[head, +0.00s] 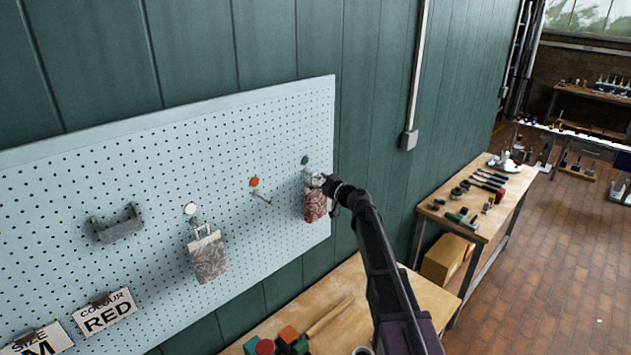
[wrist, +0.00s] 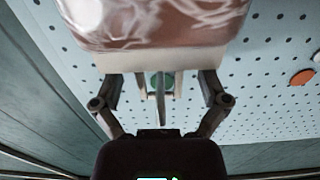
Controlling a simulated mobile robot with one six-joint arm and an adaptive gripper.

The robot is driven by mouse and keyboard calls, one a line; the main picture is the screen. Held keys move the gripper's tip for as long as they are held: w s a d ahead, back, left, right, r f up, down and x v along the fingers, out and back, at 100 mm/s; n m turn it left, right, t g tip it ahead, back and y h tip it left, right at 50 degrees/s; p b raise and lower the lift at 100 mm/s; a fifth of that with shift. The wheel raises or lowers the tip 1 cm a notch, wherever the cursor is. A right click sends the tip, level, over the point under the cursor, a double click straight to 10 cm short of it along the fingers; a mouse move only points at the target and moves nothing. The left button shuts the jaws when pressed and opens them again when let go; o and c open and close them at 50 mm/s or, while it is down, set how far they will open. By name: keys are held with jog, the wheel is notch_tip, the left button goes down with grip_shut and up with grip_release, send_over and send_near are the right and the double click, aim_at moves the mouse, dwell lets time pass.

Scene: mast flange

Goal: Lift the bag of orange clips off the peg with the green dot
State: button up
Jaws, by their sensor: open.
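The bag of orange clips (head: 315,206) hangs at the pegboard's right end, below the green dot (head: 304,160). Its reddish clear pouch (wrist: 155,22) fills the top of the wrist view, with a pale strip along its edge. The green dot (wrist: 155,80) shows behind the peg (wrist: 161,100) in the wrist view. My gripper (head: 322,181) is at the bag's top. In the wrist view my gripper (wrist: 161,88) is open, with one finger on each side of the peg and the bag's pale top. Whether the fingers touch the bag cannot be told.
An empty peg (head: 262,197) sits under an orange dot (head: 254,182). A grey bag (head: 207,257) hangs under a white dot (head: 191,208). A grey holder (head: 118,226) is farther left. A wooden bench (head: 420,290) with coloured items stands below; a tool bench (head: 500,215) is right.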

grip_shut()
jog(key=shift+r, duration=0.15)
jog(key=shift+r+p, duration=0.65)
jog(key=shift+p, duration=0.1)
jog(key=shift+s+d, duration=0.1)
jog(key=shift+d, duration=0.05)
jog(key=v, duration=0.7)
jog(key=shift+s+d, duration=0.3)
dwell(1.3)
